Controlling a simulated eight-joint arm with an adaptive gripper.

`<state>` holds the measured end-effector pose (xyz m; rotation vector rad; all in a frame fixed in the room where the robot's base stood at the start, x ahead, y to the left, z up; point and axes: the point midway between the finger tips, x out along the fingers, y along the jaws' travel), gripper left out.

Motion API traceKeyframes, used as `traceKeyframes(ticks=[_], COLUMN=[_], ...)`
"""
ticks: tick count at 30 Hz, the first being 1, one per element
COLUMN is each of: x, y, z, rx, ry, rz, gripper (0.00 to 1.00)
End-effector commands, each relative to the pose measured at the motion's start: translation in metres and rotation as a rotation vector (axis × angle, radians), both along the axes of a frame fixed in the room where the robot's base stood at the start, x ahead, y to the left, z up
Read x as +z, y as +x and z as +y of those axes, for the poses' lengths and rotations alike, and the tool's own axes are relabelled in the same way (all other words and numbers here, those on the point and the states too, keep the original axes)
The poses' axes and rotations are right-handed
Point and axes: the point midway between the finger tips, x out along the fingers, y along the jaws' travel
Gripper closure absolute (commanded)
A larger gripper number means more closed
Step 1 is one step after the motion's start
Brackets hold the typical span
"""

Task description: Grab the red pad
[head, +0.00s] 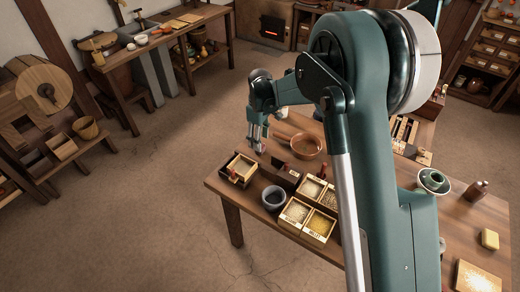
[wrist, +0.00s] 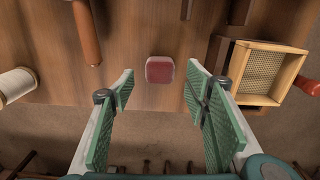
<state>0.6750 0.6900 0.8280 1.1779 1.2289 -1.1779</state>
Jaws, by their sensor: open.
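The red pad (wrist: 160,69) is a small rounded square lying flat on the wooden table near its edge in the wrist view. My gripper (wrist: 159,82) is open, with its green fingers on either side of the pad in that picture and nothing between them. The pad looks apart from both fingers; the height gap is hard to judge.
A brown rod-like handle (wrist: 87,32) and a pale spool (wrist: 16,86) lie to the left. In the head view, a bowl (head: 306,146), dark pot (head: 274,197) and grain trays (head: 318,225) stand nearby.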

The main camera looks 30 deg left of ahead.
Motion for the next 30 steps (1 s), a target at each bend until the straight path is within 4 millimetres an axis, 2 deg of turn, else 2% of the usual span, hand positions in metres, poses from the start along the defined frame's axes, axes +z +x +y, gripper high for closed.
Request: traceKeyframes(ticks=[5, 18, 30], x=[-0.008, -0.050, -0.052], y=[0.000, 0.000, 0.000], z=[0.000, 0.001, 0.000], rx=[0.000, 0.000, 0.000], ry=[0.000, 0.000, 0.000], rz=[0.000, 0.000, 0.000], gripper=[0.54, 0.54, 0.54])
